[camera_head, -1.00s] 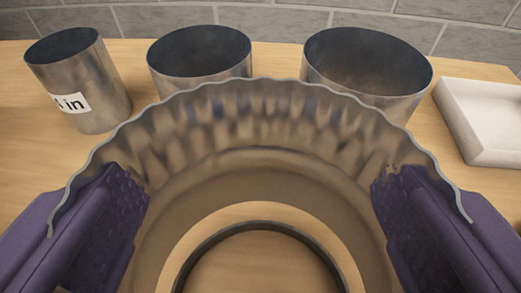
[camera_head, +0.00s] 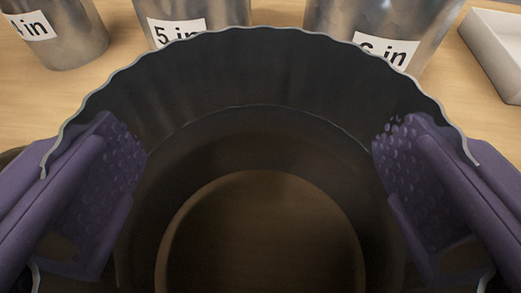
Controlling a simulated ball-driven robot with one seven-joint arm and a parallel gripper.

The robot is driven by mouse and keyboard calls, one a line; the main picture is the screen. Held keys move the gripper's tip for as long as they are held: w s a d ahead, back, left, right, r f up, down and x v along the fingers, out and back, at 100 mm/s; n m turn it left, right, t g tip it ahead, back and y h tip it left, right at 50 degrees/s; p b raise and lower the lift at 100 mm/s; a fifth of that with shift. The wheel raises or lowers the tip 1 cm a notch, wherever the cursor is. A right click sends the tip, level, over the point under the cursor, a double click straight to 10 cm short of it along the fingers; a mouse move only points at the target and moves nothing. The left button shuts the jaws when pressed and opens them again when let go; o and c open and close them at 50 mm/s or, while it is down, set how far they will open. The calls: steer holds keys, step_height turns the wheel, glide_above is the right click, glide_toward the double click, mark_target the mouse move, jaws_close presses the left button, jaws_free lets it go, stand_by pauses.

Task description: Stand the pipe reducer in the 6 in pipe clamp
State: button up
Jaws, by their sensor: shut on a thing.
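The pipe reducer (camera_head: 260,75), a metal ring with a wavy crimped rim, fills the middle of the view. I look down into its dark inside, which narrows to a round lower opening. My gripper (camera_head: 260,155) is shut on it, with one purple dimpled finger on its left wall and one on its right. Only dim brown surface shows through the lower opening. I cannot make out the 6 in pipe clamp, and cannot tell whether the reducer's lower end touches anything.
Behind the reducer stand three metal cylinders: a left one (camera_head: 75,45) with a cut-off label, a middle one (camera_head: 215,14) marked 5 in, and a right one (camera_head: 385,22) whose label seems to read 6 in. A white tray (camera_head: 490,50) lies at the right. Bare wood shows between them.

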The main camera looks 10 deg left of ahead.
steer(key=shift+f, duration=0.3)
steer(key=o, duration=1.3)
steer(key=shift+o, duration=0.2)
steer(key=p+v, duration=0.1)
steer(key=v, duration=0.6)
steer(key=shift+s+r+p, duration=0.15)
steer(key=shift+s+p, duration=0.2)
steer(key=shift+p, duration=0.05)
